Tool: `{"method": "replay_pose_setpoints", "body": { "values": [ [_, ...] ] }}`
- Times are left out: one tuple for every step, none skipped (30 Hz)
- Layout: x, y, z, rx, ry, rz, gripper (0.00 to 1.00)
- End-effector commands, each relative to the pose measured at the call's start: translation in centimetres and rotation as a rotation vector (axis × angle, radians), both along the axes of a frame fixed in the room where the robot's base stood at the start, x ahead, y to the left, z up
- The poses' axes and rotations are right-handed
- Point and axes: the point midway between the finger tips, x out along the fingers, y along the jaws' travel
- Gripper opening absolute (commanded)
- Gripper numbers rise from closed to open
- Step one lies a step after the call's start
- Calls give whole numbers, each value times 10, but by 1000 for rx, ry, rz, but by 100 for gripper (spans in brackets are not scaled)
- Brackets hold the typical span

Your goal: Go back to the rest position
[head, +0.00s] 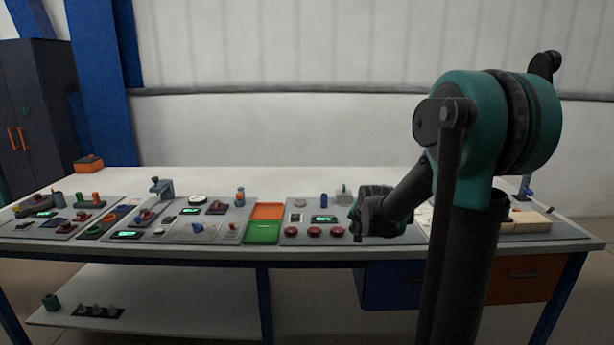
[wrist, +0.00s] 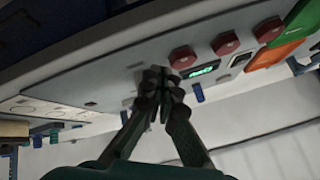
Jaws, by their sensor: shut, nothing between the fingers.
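My gripper shows in the wrist view (wrist: 158,80) with its two dark fingers drawn together and nothing between them. The tips are over the grey control panel (wrist: 110,84), close to a green-lit display (wrist: 201,71) and the red round buttons (wrist: 183,57). Whether the fingertips touch the panel I cannot tell. In the head view my arm reaches left over the right part of the table (head: 330,180).
An orange tray (head: 267,211) and a green tray (head: 262,233) lie left of the red buttons. Several panels with knobs and levers fill the table's left part. A cream box (head: 527,222) sits at the right.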

Motion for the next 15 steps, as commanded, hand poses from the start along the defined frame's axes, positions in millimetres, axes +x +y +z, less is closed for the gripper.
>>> {"method": "replay_pose_setpoints", "body": {
  "values": [
    [-15,-2,-2,-16,12,15,0],
    [-25,-3,-4,-27,21,26,0],
    [-39,-4,-6,-45,34,45,0],
    [-51,-6,-8,-59,45,59,0],
    [-63,-7,-11,-72,57,74,0],
    [-79,-9,-15,-92,73,96,0],
    [-92,-10,-18,-106,85,113,0],
    [-105,-11,-21,-120,96,130,0],
    [-121,-13,-25,-138,113,152,0],
    [-133,-14,-29,-152,124,169,0],
    [-146,-15,-32,-165,136,187,0],
    [-162,-16,-37,-181,152,210,0],
    [-175,-17,-41,-193,164,226,0],
    [-187,-18,-45,-206,176,244,0],
    [-204,-20,-51,-222,192,269,0]
  ]
}}
